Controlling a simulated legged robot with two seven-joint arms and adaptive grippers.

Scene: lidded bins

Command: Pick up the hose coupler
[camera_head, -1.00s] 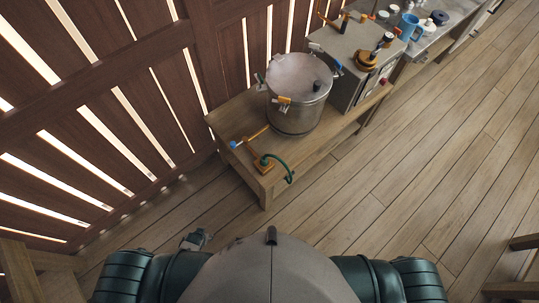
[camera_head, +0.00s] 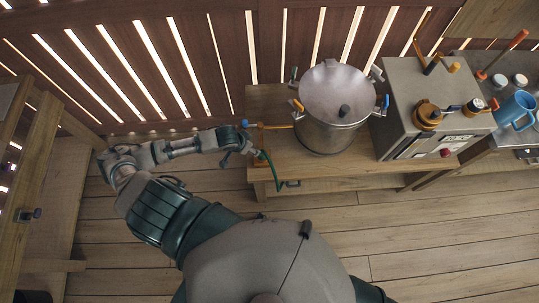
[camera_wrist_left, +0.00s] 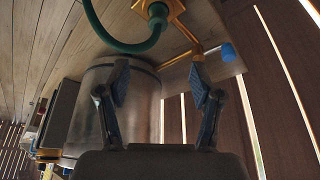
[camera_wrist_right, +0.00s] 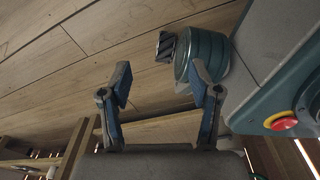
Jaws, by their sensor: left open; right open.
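The hose coupler appears to be the green fitting (camera_wrist_left: 157,10) where the green hose (camera_wrist_left: 122,45) meets a brass block, at the top of the left wrist view. In the head view the green hose (camera_head: 272,172) hangs at the bench's left end. My left gripper (camera_head: 238,142) is just left of it, and a blue-ended brass pipe (camera_head: 268,126) is close by. In the left wrist view my left gripper (camera_wrist_left: 158,82) is open and empty, with the coupler beyond its fingertips. My right gripper (camera_wrist_right: 160,83) is open and empty over the floor; the head view does not show it.
A lidded metal pot (camera_head: 335,105) stands on the wooden bench (camera_head: 350,170) right of the hose. A grey machine (camera_head: 425,105) and a blue mug (camera_head: 515,108) are farther right. A slatted wall (camera_head: 170,65) runs behind. Open floor (camera_head: 430,225) lies in front.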

